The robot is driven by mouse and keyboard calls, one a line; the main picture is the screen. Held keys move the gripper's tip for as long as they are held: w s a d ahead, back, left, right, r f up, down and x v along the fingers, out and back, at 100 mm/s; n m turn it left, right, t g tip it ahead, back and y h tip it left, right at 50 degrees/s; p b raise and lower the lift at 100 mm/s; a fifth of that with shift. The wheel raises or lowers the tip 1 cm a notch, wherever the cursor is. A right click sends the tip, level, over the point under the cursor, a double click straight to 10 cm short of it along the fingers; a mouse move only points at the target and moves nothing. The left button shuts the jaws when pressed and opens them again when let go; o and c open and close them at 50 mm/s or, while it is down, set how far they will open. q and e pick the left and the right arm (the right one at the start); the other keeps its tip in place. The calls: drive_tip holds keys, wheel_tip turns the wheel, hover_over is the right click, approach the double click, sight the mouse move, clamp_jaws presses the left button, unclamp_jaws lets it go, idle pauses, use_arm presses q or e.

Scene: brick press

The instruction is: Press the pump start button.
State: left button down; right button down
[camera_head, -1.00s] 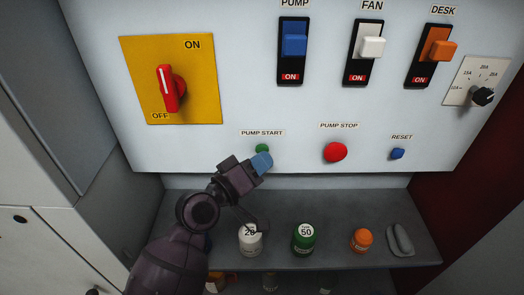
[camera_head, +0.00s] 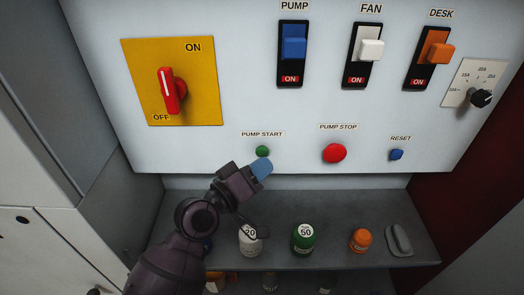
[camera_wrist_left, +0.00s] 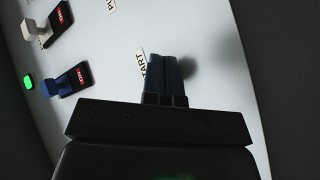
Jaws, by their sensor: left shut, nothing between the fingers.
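The green pump start button (camera_head: 262,151) sits under its PUMP START label on the white panel in the head view. My left gripper (camera_head: 261,167) is shut and empty, its blue fingertips just below the button in the picture. I cannot tell whether they touch the panel. In the left wrist view the shut blue fingers (camera_wrist_left: 165,75) point at the panel, beside a label partly reading START (camera_wrist_left: 142,67). The button is not visible in that view. My right gripper is in neither view.
The red pump stop button (camera_head: 334,153) and blue reset button (camera_head: 397,154) are to the right. A red rotary switch (camera_head: 170,91) is upper left.

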use_arm(q)
drive_tip(key=shift+s, duration=0.1)
drive_tip(key=s+p, duration=0.1)
drive_tip(key=s, duration=0.4)
idle(0.8)
idle(0.4)
